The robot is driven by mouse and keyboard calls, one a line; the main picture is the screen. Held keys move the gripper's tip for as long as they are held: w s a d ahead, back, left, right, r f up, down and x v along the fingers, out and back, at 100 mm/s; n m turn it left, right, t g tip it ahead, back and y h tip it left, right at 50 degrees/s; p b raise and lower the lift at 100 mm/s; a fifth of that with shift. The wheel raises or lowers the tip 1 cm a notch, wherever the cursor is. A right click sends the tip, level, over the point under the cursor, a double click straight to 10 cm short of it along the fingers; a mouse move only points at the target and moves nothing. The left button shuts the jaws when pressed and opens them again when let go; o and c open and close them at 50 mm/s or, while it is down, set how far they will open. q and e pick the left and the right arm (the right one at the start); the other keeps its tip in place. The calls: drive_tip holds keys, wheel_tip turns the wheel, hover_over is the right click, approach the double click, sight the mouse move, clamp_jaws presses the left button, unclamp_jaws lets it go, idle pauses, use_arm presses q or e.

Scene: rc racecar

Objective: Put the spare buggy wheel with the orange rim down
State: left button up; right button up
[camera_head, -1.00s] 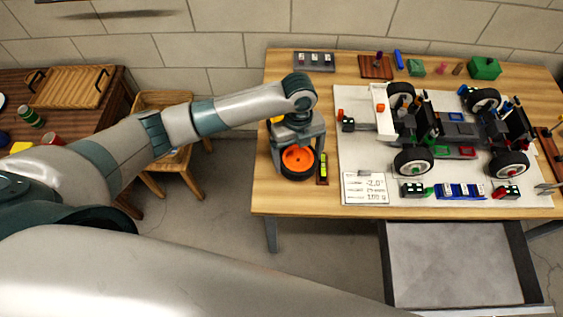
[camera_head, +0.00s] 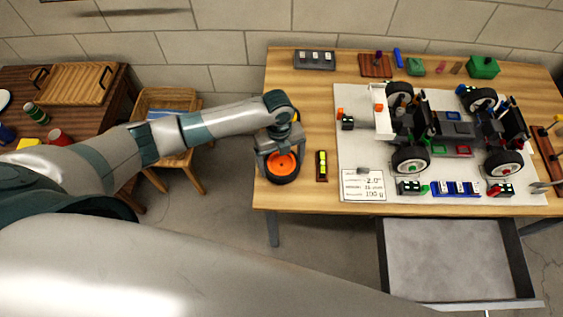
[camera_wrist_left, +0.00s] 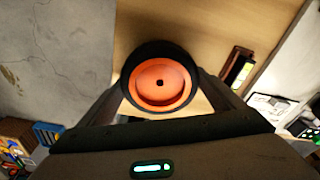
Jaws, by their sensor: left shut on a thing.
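The spare buggy wheel (camera_head: 282,166) has a black tyre and an orange rim. It is at the left end of the wooden table, near the table's left edge. My left gripper (camera_head: 280,160) is shut on the wheel, one finger on each side of the tyre. In the left wrist view the wheel (camera_wrist_left: 160,82) sits between the fingers with its orange rim facing the camera. I cannot tell whether the wheel touches the table top. My right gripper is not in view.
A small level with a yellow vial (camera_head: 322,166) lies just right of the wheel. The buggy (camera_head: 450,135) stands on a white mat (camera_head: 355,110) farther right. A grey box (camera_head: 314,60) is at the back. An open drawer (camera_head: 450,260) juts out below the table front.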

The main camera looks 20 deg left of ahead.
use_arm(q)
drive_tip(key=shift+f, duration=0.7)
drive_tip(key=shift+f, duration=0.2)
drive_tip(key=o, duration=0.9)
